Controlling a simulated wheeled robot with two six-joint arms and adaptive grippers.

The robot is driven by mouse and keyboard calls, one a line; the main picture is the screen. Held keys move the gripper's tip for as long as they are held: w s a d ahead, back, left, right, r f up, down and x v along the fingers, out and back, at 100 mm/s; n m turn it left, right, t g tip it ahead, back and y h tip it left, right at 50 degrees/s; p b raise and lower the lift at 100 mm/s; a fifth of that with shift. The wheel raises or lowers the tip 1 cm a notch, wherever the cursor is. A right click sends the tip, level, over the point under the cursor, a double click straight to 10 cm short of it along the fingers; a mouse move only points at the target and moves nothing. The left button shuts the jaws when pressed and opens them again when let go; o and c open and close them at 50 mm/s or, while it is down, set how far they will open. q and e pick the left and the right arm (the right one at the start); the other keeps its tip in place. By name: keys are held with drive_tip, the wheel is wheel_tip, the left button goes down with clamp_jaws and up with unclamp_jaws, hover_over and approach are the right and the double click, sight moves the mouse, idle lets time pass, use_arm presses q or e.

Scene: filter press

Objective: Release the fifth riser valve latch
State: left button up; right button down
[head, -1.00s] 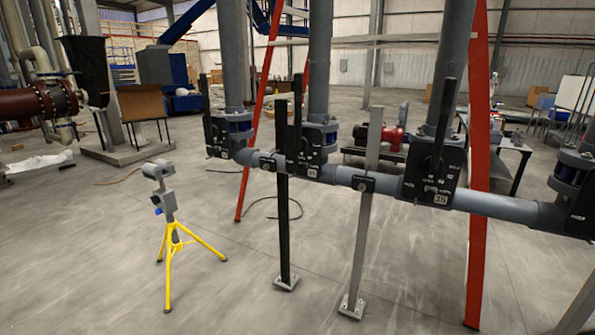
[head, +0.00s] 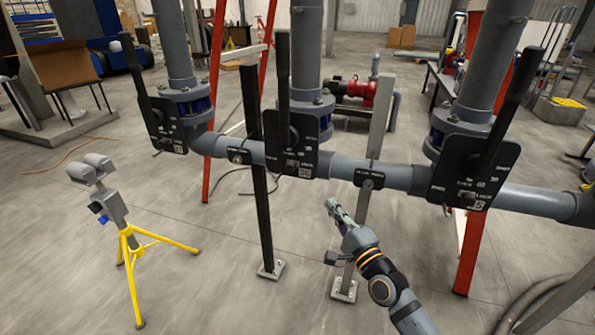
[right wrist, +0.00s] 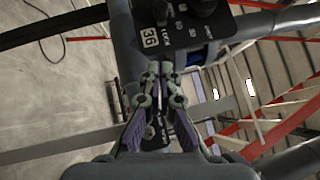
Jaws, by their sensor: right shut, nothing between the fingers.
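Three grey risers each have a black valve plate with a long black lever: a left plate (head: 163,125), a middle plate (head: 296,150) and a right plate (head: 470,170). Each plate has a small latch knob low on its face. I cannot tell which riser is the fifth. My right gripper (head: 335,210) is shut and empty, below the horizontal pipe between the middle and right plates, touching nothing visible. In the right wrist view its closed fingers (right wrist: 160,75) point toward a black plate (right wrist: 185,25) marked 36. My left gripper is out of view.
A grey horizontal pipe (head: 340,165) joins the risers. A black post (head: 258,180) and a grey post (head: 377,130) stand under it, the grey one close to my right arm. A yellow tripod stand (head: 130,245) is at the left. Red legs rise behind. The floor in front is open.

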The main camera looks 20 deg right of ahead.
drive_tip(key=b, duration=0.1)
approach(291, 172)
drive_tip(key=w, duration=0.2)
drive_tip(key=w+d, duration=0.1)
drive_tip(key=w, duration=0.1)
drive_tip(key=w+r, duration=0.1)
drive_tip(key=w, duration=0.1)
drive_tip(key=shift+w+d+r, duration=0.1)
drive_tip(key=shift+w+d, duration=0.25)
drive_tip(key=shift+w, duration=0.05)
drive_tip(key=shift+w+a+r, duration=0.15)
drive_tip(key=shift+w+a, duration=0.05)
drive_tip(key=shift+a, duration=0.25)
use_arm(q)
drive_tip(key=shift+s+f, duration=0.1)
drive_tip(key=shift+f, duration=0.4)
use_arm(e)
drive_tip(key=shift+w+a, duration=0.45)
drive_tip(key=shift+a, duration=0.2)
drive_tip(key=shift+w+a, duration=0.45)
drive_tip(key=shift+a, duration=0.2)
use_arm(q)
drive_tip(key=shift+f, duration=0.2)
